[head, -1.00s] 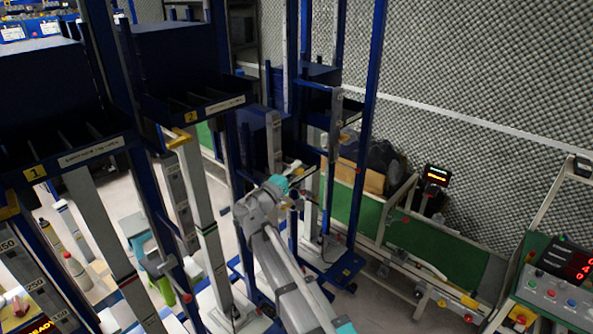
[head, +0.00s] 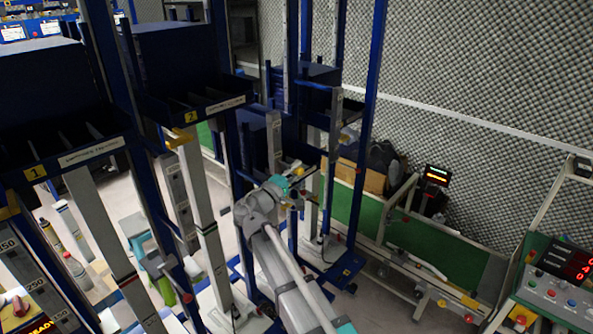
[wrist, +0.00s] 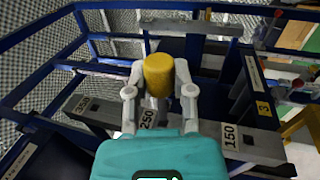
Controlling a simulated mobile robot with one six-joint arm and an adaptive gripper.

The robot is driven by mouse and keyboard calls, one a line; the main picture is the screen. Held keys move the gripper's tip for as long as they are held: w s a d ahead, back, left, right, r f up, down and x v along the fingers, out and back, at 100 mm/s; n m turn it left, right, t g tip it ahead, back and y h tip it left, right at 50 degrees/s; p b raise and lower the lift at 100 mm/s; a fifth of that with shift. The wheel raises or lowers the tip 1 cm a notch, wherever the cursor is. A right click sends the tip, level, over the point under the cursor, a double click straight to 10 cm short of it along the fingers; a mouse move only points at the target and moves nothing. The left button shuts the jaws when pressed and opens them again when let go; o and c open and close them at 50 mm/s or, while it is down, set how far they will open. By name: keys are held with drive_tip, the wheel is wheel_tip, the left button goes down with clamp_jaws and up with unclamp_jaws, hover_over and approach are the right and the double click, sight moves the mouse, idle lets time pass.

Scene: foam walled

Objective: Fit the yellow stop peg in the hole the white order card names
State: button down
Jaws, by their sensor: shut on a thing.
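My gripper (wrist: 159,90) is shut on the yellow stop peg (wrist: 158,72) in the wrist view. The peg's rounded yellow end stands up between the two fingers. Behind it lies a grey post (wrist: 255,146) with number labels, among them 250 and 150. In the head view my gripper (head: 301,171) is small and partly hidden among the blue uprights. I cannot make out a white order card for certain in either view.
Blue racks carry trays with yellow number plates 1 (head: 35,173) and 2 (head: 191,117); plate 3 (wrist: 263,108) shows in the wrist view. Blue uprights stand close around my arm. A green conveyor (head: 435,250) and a control panel (head: 560,285) are at the right.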

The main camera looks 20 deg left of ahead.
sight(288, 166)
drive_tip(key=shift+w+a, duration=0.3)
drive_tip(key=shift+a, duration=0.45)
drive_tip(key=shift+w+a, duration=0.3)
drive_tip(key=shift+a, duration=0.4)
idle(0.4)
drive_tip(key=shift+c, duration=2)
unclamp_jaws()
drive_tip(key=shift+d, duration=0.1)
drive_tip(key=shift+s+d, duration=1.75)
drive_tip(key=shift+d, duration=2.4)
drive_tip(key=d+f+n+g+h+b, duration=0.2)
drive_tip(key=f+n+b, duration=0.4)
drive_tip(key=f+b, duration=0.4)
drive_tip(key=d+f+n+g+h+b, duration=0.3)
drive_tip(key=d+f+n+g+b, duration=0.2)
drive_tip(key=f+b, duration=0.6)
wheel_tip(288, 166, down, 5)
drive_tip(key=shift+s+d+r+n, duration=0.15)
drive_tip(key=shift+d+n, duration=0.1)
drive_tip(key=shift+n, duration=0.75)
